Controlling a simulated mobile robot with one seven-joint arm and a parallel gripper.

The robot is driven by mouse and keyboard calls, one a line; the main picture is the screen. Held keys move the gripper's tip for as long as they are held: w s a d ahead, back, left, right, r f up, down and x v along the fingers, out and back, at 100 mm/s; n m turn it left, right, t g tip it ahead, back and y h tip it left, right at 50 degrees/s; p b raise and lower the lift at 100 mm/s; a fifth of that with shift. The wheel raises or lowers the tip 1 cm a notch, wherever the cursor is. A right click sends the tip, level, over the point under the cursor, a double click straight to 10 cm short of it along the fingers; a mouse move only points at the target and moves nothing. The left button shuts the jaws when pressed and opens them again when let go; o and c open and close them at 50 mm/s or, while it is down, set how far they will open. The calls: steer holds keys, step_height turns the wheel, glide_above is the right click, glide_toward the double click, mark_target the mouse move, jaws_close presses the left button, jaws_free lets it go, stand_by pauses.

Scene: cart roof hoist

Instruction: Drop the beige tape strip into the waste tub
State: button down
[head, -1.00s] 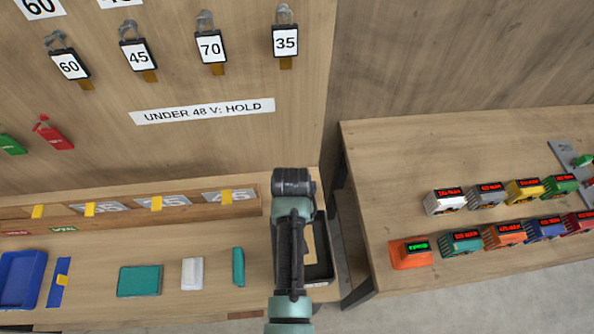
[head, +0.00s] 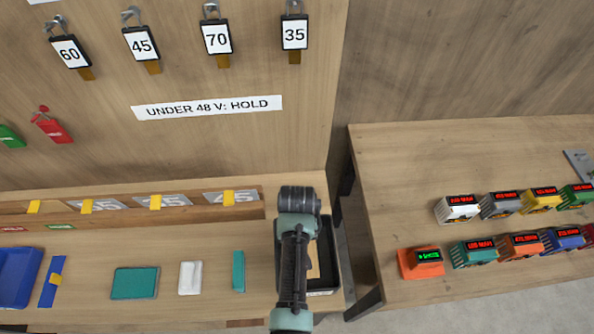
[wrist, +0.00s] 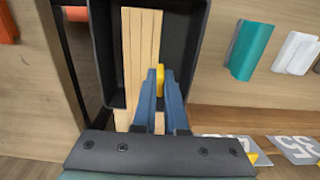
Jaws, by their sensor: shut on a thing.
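The beige tape strip (wrist: 141,50) is a long, lined band with a yellow tab (wrist: 160,80). In the wrist view it lies across the opening of the black waste tub (wrist: 186,40), and its near end extends past the tub's near rim. My gripper (wrist: 160,88) is shut on the yellow tab between its blue fingers. I cannot tell whether the strip touches the tub. In the head view my arm hides the gripper and part of the tub (head: 331,262); a piece of the beige strip (head: 313,262) shows beside the arm.
Left of the tub on the bench are a teal bar (head: 238,271), a white block (head: 190,278), a teal pad (head: 135,283) and a blue tray (head: 15,275). A ledge with number cards runs behind. A second table (head: 400,190) with several coloured meters stands to the right.

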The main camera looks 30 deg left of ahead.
steer(key=shift+f, duration=0.6)
steer(key=shift+c, duration=2.1)
jaws_free()
steer(key=shift+r, duration=0.1)
step_height(320, 180, up, 7)
steer(key=p, duration=0.6)
steer(key=shift+p, duration=0.4)
step_height(320, 180, up, 13)
steer(key=b, duration=0.1)
steer(key=shift+b, duration=0.35)
